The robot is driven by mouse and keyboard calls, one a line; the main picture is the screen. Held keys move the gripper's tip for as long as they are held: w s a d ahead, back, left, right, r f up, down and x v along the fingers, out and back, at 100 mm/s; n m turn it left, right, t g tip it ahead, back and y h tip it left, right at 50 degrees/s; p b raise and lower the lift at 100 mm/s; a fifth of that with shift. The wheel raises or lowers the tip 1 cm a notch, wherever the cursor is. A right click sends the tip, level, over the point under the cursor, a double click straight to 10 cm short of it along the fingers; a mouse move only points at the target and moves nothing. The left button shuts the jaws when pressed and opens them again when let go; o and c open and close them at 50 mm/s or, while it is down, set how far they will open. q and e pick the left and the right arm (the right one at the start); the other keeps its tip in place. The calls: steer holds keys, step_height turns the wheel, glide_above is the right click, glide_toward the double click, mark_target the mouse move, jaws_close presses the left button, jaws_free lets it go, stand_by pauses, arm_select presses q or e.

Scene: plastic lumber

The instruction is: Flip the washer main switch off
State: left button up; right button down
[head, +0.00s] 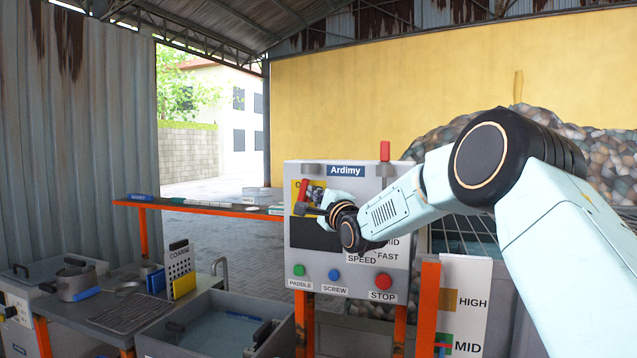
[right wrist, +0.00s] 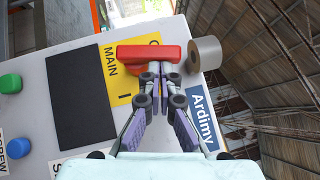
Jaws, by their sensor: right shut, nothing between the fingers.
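The main switch has a red handle (head: 304,187) on a yellow plate (head: 295,192) at the upper left of the grey control panel (head: 340,283). In the head view the handle points up with a slight tilt. In the right wrist view the red handle (right wrist: 140,53) lies across the yellow plate (right wrist: 120,88) marked MAIN. My right gripper (right wrist: 156,68) is shut and empty, its fingertips right at the handle's edge; I cannot tell whether they touch. In the head view my right gripper (head: 316,208) partly covers the panel. My left gripper is out of view.
Green PADDLE (head: 299,270), blue SCREW (head: 334,275) and red STOP (head: 383,281) buttons sit below. A grey roller-like part (right wrist: 205,54) is beside the handle. Basins and a pot (head: 76,284) stand at left.

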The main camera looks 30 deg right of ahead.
steer(key=n+p, duration=0.1)
steer(key=p, duration=0.1)
steer(key=r+g+p, duration=0.1)
steer(key=shift+w+a+r+n+y+p, duration=0.2)
steer(key=shift+a+n+y+p, duration=0.1)
steer(key=shift+n+p, duration=0.1)
steer(key=shift+s+d, duration=0.1)
stand_by(0.4)
